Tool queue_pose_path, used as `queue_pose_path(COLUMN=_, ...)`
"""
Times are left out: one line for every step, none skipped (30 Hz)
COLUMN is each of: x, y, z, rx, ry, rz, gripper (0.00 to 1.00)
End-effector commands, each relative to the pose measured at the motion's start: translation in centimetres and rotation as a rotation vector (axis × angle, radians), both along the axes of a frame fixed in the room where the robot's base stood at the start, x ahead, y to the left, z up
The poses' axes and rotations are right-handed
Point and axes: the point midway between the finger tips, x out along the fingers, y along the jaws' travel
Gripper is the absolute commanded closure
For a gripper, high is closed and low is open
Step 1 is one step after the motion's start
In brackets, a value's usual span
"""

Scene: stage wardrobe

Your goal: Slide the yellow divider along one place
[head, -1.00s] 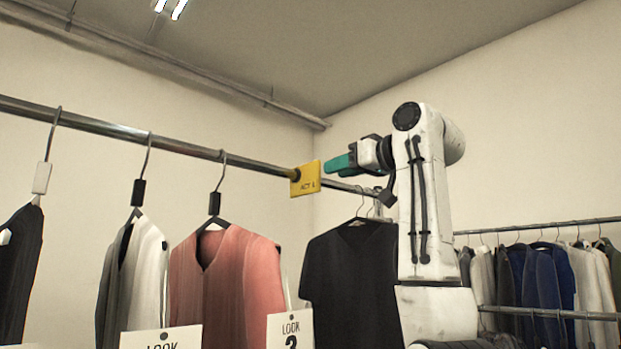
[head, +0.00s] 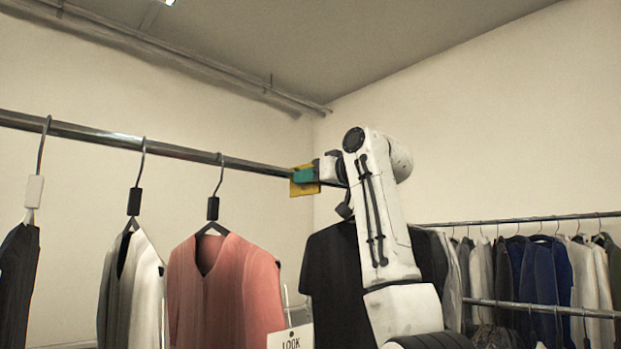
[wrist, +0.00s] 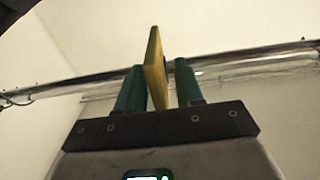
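The yellow divider (head: 300,189) hangs on the near rail (head: 180,151), to the right of the coral top's hanger. In the head view my green fingers cover much of its face. My gripper (wrist: 159,76) reaches it from the right. In the wrist view the divider (wrist: 154,62) stands edge-on between the two green fingers, one on each side. A narrow gap shows on its right side; contact on its left side is unclear. The fingers look open around it, below the rail.
A coral top (head: 225,290), a pale vest (head: 135,290) and a dark garment (head: 18,285) hang left of the divider. A black top (head: 335,285) hangs to the right, partly behind my arm. A second rack (head: 520,219) of clothes stands at the right.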

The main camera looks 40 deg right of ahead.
Motion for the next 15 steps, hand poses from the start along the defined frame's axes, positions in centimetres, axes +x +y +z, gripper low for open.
queue_pose_path(x=-0.01, y=0.00, z=-0.01, rx=0.000, ry=0.000, rz=0.000, gripper=0.68)
queue_pose_path(x=-0.01, y=0.00, z=0.00, rx=0.000, ry=0.000, rz=0.000, gripper=0.71)
queue_pose_path(x=-0.01, y=0.00, z=0.00, rx=0.000, ry=0.000, rz=0.000, gripper=0.74)
queue_pose_path(x=-0.02, y=-0.01, z=0.00, rx=0.000, ry=0.000, rz=0.000, gripper=0.77)
queue_pose_path(x=-0.02, y=-0.01, z=0.00, rx=0.000, ry=0.000, rz=0.000, gripper=0.80)
queue_pose_path(x=-0.02, y=-0.01, z=0.00, rx=0.001, ry=0.000, rz=0.000, gripper=0.84)
queue_pose_path(x=-0.02, y=-0.01, z=0.00, rx=0.001, ry=0.000, rz=0.000, gripper=0.87)
queue_pose_path(x=-0.02, y=-0.01, z=0.00, rx=0.001, ry=0.000, rz=0.000, gripper=0.90)
queue_pose_path(x=-0.02, y=-0.01, z=0.00, rx=0.001, ry=0.000, rz=0.000, gripper=0.94)
queue_pose_path(x=-0.03, y=-0.01, z=0.00, rx=0.001, ry=0.000, rz=0.000, gripper=0.96)
queue_pose_path(x=-0.03, y=-0.01, z=0.01, rx=0.001, ry=0.000, rz=0.000, gripper=0.99)
queue_pose_path(x=-0.03, y=-0.01, z=0.01, rx=0.001, ry=0.000, rz=0.000, gripper=1.00)
queue_pose_path(x=-0.03, y=-0.01, z=0.01, rx=0.001, ry=0.000, rz=0.000, gripper=1.00)
queue_pose_path(x=-0.03, y=-0.01, z=0.01, rx=0.001, ry=0.000, rz=0.000, gripper=1.00)
queue_pose_path(x=-0.03, y=-0.01, z=0.01, rx=0.001, ry=0.000, rz=0.000, gripper=1.00)
